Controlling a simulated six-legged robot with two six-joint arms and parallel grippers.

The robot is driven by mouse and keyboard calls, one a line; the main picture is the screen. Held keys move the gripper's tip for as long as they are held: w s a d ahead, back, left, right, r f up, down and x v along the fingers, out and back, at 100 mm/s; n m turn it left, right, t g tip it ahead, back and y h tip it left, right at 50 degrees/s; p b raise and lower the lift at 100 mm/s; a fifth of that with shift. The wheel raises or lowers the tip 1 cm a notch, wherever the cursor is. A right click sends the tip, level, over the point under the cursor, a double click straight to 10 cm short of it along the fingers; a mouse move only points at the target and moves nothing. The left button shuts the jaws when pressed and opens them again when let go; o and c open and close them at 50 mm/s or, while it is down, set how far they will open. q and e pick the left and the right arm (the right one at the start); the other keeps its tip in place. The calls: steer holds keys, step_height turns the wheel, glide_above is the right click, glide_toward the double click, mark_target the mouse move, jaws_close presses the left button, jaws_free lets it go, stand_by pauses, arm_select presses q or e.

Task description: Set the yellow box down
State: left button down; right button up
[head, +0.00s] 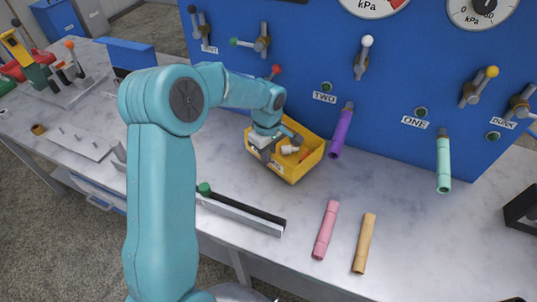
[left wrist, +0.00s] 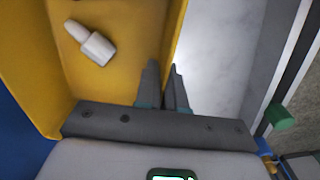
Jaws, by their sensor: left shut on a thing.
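The yellow box (head: 292,171) is an open bin in the middle of the head view, in front of the blue panel. A white piece and a small reddish piece lie inside it. My left gripper (head: 262,152) reaches down to its left side. In the left wrist view, the two dark fingers (left wrist: 163,78) are shut on the wall of the yellow box (left wrist: 112,82), one on each side. The white piece (left wrist: 92,42) lies inside. I cannot tell whether the box's underside touches the table. My right gripper is not in view.
The marble table (head: 220,173) is clear just left of the box. A purple hose (head: 342,132) hangs right beside it. Pink (head: 326,230) and tan (head: 364,243) tubes lie in front. A dark rail with a green knob (head: 205,188) is front left. A mint hose (head: 443,163) is farther right.

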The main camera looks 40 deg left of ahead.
arm_select(q)
steer(key=shift+w+a+f, duration=0.1)
steer(key=shift+w+f, duration=0.15)
steer(key=shift+f, duration=0.2)
steer(key=shift+w+a+f, duration=0.1)
steer(key=shift+w+f, duration=0.15)
steer(key=shift+f, duration=0.2)
steer(key=shift+s+d+f, duration=0.1)
steer(key=shift+s+f, duration=0.05)
steer(key=c, duration=1.2)
jaws_free()
steer(key=shift+c, duration=0.2)
